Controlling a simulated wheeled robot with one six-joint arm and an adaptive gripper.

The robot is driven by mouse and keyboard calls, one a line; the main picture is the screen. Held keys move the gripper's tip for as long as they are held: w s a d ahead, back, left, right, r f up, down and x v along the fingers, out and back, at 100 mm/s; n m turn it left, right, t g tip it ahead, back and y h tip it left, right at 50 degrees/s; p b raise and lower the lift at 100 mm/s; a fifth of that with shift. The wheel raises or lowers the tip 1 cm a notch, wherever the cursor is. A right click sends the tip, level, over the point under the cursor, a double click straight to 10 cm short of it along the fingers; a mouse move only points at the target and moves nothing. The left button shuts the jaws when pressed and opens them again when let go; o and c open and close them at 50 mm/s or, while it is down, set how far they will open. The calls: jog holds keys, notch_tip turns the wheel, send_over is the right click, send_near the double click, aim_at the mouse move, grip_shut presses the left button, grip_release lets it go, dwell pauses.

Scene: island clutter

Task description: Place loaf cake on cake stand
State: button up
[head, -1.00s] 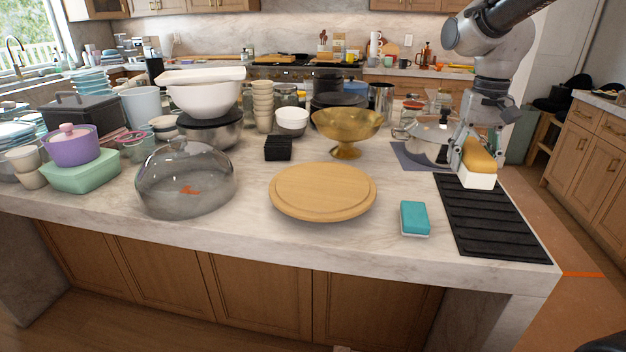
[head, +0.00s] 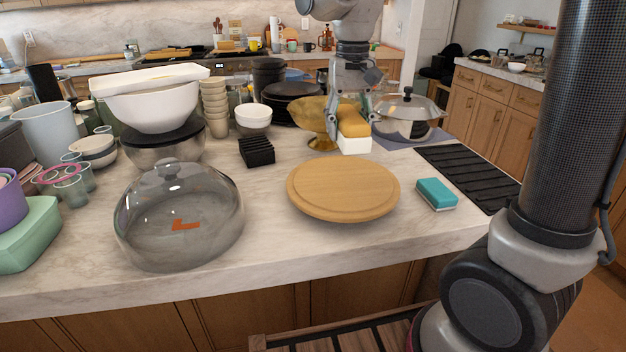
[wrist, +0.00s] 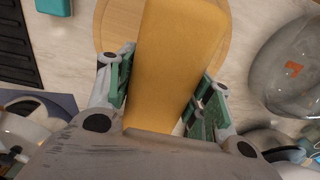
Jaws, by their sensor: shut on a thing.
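The loaf cake, golden on top with a white lower part (head: 353,122), is held in my gripper (head: 350,112) above the counter, behind the round wooden cake stand (head: 343,190). My gripper is shut on the loaf cake; in the wrist view the cake (wrist: 170,60) sits between the two green-padded fingers (wrist: 165,98). The cake stand's edge (wrist: 108,30) shows behind the cake in the wrist view. The stand's top is bare. A clear glass dome (head: 180,215) stands on the counter left of the stand.
A teal sponge (head: 436,194) lies right of the stand, beside a black ribbed mat (head: 470,172). A brass bowl (head: 312,118) and a lidded steel pan (head: 408,118) stand close around my gripper. A small black holder (head: 256,152) is behind the stand. Bare counter lies in front.

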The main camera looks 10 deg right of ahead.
aim_at(343, 180)
jog(key=shift+a+f, duration=0.2)
notch_tip(343, 180, down, 10)
jog(key=shift+r, duration=0.2)
jog(key=shift+s+f, duration=0.1)
jog(key=o, duration=1.3)
jog(key=shift+c, duration=0.2)
notch_tip(343, 180, up, 12)
jog(key=shift+r, duration=0.15)
jog(key=s+d+t, duration=0.4)
jog(key=s+d, duration=1.1)
jog(key=s, duration=0.4)
jog(key=shift+f+n, duration=0.3)
jog(key=shift+f, duration=0.1)
